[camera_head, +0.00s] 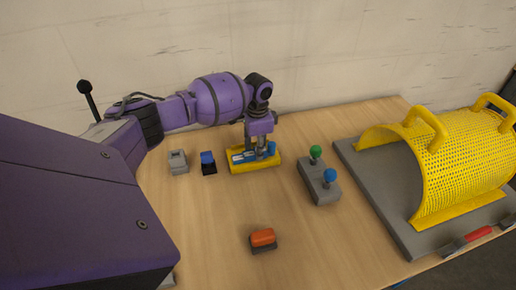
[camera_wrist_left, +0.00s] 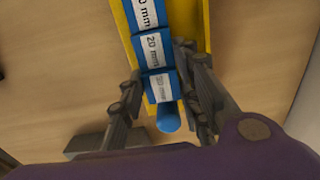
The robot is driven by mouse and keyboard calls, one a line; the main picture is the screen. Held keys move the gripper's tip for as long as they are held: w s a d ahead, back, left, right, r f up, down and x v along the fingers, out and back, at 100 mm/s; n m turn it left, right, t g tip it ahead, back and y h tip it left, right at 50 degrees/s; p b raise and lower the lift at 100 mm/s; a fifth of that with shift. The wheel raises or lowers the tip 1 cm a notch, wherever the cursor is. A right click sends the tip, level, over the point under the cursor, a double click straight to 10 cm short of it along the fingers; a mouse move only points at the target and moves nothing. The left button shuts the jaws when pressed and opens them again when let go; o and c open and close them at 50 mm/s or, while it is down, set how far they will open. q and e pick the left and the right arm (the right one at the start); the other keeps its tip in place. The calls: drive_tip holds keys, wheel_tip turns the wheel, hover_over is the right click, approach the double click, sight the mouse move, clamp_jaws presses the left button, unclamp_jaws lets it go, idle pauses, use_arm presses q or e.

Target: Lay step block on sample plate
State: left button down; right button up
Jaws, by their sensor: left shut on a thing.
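The blue step block, with white labels reading "20 mm" and "30 mm" (camera_wrist_left: 155,50), lies along the yellow tray (camera_wrist_left: 130,35). In the head view the step block (camera_head: 241,156) shows low in the tray (camera_head: 255,168), partly hidden by my gripper. My left gripper (camera_head: 260,150) points down over the right part of the tray. In the left wrist view its fingers (camera_wrist_left: 160,95) stand on both sides of the block's near end, shut on it. A blue cylinder (camera_wrist_left: 168,119) stands by that end. I cannot tell which thing is the sample plate. My right gripper is out of view.
A grey box with green and blue knobs (camera_head: 320,187) stands right of the tray. Small grey (camera_head: 178,162) and blue-black (camera_head: 208,163) blocks stand left. An orange-topped block (camera_head: 263,239) is in front. A yellow perforated guard (camera_head: 450,160) fills the right. Front-middle wood is mostly clear.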

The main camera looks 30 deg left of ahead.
use_arm(q)
drive_tip(key=shift+r, duration=0.1)
drive_tip(key=c, duration=1.3)
unclamp_jaws()
wheel_tip(320, 180, up, 12)
drive_tip(key=shift+r+p, duration=0.1)
drive_tip(key=shift+p, duration=0.2)
